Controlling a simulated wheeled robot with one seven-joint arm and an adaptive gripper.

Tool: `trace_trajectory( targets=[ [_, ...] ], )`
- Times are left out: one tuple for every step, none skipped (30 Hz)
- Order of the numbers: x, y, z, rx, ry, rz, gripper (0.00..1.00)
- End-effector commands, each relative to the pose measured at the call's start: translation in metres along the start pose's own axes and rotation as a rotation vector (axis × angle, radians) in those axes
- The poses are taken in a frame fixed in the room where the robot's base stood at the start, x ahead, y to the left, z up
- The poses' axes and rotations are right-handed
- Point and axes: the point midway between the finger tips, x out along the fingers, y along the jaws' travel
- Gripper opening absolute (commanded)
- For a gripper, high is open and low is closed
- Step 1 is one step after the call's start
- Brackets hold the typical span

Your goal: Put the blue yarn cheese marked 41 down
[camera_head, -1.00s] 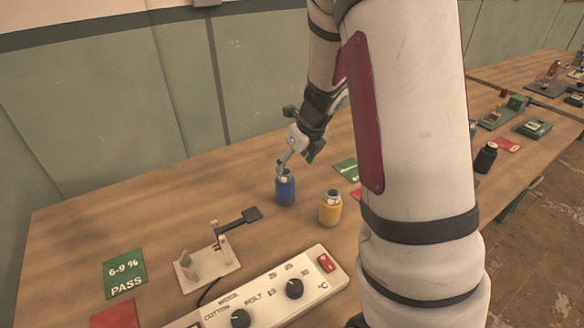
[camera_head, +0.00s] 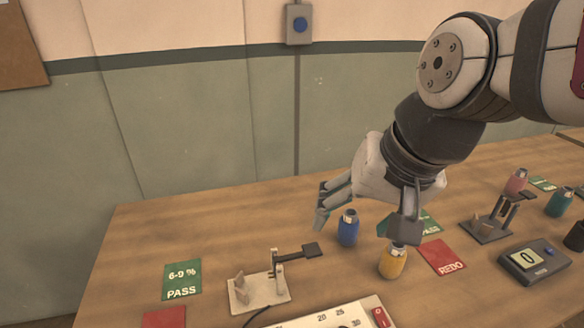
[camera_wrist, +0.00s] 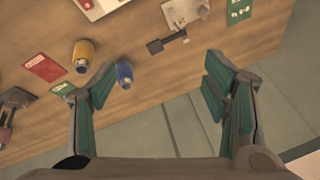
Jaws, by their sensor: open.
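The blue yarn cheese (camera_head: 348,228) stands upright on the wooden table (camera_head: 215,232); its number is not readable. It also shows in the wrist view (camera_wrist: 124,75), close beside the left finger in the picture. My gripper (camera_head: 366,212) is open and empty, fingers spread wide, above the table near the blue cheese. The wrist view shows the wide gap between its green-padded fingers (camera_wrist: 160,82). A yellow cheese (camera_head: 393,263) stands to the right of the blue one, partly behind a finger in the head view.
A green PASS card (camera_head: 182,280) and a small stand with a dark arm (camera_head: 262,290) are at left. A red REDO card (camera_head: 441,257), a scale (camera_head: 533,260), a pink cheese (camera_head: 516,182) and a teal cheese (camera_head: 559,202) are at right. Table beyond the stand is clear.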

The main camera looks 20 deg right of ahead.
Motion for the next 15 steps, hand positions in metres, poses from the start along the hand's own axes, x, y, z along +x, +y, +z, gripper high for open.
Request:
trace_trajectory(
  targets=[
    [-0.008, 0.004, 0.010, -0.117, 0.021, 0.019, 0.69],
    [-0.011, 0.007, 0.015, -0.180, 0.028, 0.032, 0.69],
    [-0.014, 0.010, 0.020, -0.253, 0.035, 0.050, 0.69],
    [-0.016, 0.013, 0.024, -0.299, 0.041, 0.061, 0.69],
    [-0.018, 0.015, 0.026, -0.339, 0.045, 0.071, 0.69],
    [-0.020, 0.017, 0.029, -0.380, 0.048, 0.082, 0.69],
    [-0.021, 0.018, 0.031, -0.404, 0.050, 0.089, 0.69],
    [-0.021, 0.019, 0.032, -0.423, 0.052, 0.095, 0.69],
    [-0.022, 0.020, 0.033, -0.438, 0.053, 0.099, 0.69],
    [-0.022, 0.020, 0.033, -0.445, 0.053, 0.101, 0.69],
    [-0.022, 0.020, 0.034, -0.449, 0.053, 0.102, 0.69],
    [-0.022, 0.020, 0.034, -0.451, 0.052, 0.102, 0.69],
    [-0.022, 0.020, 0.034, -0.450, 0.052, 0.102, 0.69],
    [-0.022, 0.020, 0.033, -0.449, 0.052, 0.102, 0.69],
    [-0.022, 0.020, 0.033, -0.448, 0.052, 0.101, 0.69]
  ],
)
